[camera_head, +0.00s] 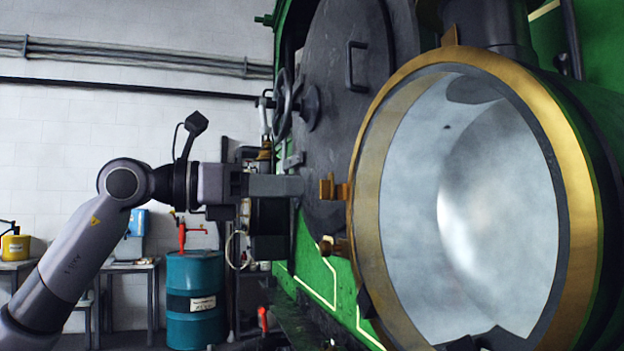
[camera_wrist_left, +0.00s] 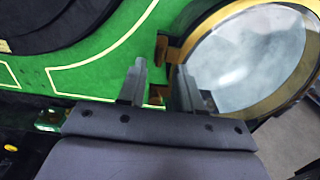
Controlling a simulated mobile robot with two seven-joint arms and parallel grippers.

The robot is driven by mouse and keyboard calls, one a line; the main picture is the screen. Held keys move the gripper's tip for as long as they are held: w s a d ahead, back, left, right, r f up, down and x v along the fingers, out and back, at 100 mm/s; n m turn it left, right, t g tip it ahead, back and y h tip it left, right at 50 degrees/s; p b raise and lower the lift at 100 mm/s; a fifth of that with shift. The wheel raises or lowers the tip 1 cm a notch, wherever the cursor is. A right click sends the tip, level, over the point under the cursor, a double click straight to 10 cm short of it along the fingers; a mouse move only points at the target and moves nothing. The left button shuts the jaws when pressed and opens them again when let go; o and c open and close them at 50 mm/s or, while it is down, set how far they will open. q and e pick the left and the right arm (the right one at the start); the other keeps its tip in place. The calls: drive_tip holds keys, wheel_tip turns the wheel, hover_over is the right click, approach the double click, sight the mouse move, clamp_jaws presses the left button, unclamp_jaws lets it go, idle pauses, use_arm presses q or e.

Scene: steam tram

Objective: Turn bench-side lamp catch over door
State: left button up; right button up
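The lamp (camera_head: 572,190) has a broad brass rim around a pale, reflective round face, and fills the right of the head view. A brass catch (camera_head: 333,188) sticks out from the rim's left side, and a smaller brass piece (camera_head: 335,246) sits below it. My left gripper (camera_head: 292,186) points right at the catch's height, its tips just left of it in the picture. I see no contact. My right gripper is not in view.
A dark round smokebox door (camera_head: 345,90) with a handwheel (camera_head: 288,104) stands behind the lamp on the green engine front (camera_head: 318,265). A blue drum (camera_head: 193,300) and benches (camera_head: 135,267) stand at the back left.

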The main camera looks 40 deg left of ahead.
sight(326, 187)
use_arm(q)
drive_tip(key=p+x, duration=0.1)
drive_tip(key=x, duration=0.3)
drive_tip(key=shift+d, duration=0.1)
clamp_jaws()
